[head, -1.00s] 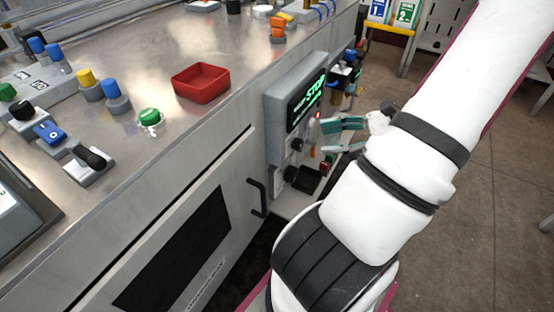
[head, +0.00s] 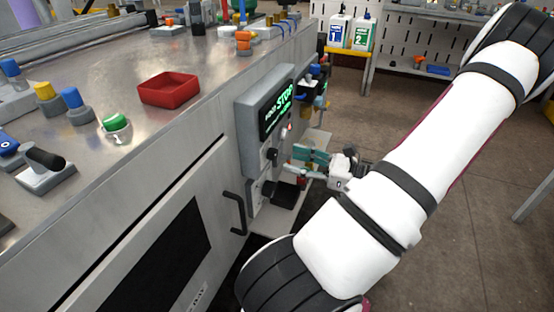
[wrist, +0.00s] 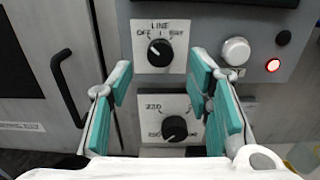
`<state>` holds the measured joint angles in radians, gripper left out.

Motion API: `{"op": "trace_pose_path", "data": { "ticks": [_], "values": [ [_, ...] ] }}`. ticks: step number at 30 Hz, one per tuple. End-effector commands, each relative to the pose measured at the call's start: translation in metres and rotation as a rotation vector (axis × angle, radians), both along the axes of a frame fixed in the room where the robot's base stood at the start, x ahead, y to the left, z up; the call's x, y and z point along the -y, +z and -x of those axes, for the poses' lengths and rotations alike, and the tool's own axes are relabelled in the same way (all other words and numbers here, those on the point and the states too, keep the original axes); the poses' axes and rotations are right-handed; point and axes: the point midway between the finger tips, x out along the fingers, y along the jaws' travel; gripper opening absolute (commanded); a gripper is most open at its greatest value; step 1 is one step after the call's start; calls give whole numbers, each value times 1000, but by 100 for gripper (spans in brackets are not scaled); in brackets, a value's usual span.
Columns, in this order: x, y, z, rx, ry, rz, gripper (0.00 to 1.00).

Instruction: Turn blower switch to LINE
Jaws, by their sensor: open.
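The switch whose plate reads OFF, LINE and a third word like DRY has a black knob (wrist: 160,52) with a pale mark that seems to point up-left, toward OFF. Its white plate (wrist: 177,29) is at upper centre in the wrist view. My gripper (wrist: 161,75) is open and empty, its teal fingers left and right of the switch column; no contact with the knob is visible. In the head view my gripper (head: 296,160) is in front of the machine's side panel, below the green STOP display (head: 278,112).
A second black knob (wrist: 174,128) is directly below. A white button (wrist: 236,51) and lit red lamp (wrist: 273,65) are at right. A black door handle (wrist: 64,85) stands out at left. In the head view a red tray (head: 169,91) sits on the machine top; open floor is at right.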

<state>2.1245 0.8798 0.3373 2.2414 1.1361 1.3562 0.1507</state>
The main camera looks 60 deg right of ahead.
Motion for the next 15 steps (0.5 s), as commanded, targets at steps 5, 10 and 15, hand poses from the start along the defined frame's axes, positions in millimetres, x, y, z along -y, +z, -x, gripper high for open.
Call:
{"op": "trace_pose_path", "data": {
  "ticks": [5, 10, 15],
  "values": [
    [-3, -1, -32, 0, 3, 0, 46],
    [-4, -1, -50, 0, 1, 0, 46],
    [-5, 0, -57, -1, 1, 0, 46]
  ]
}}
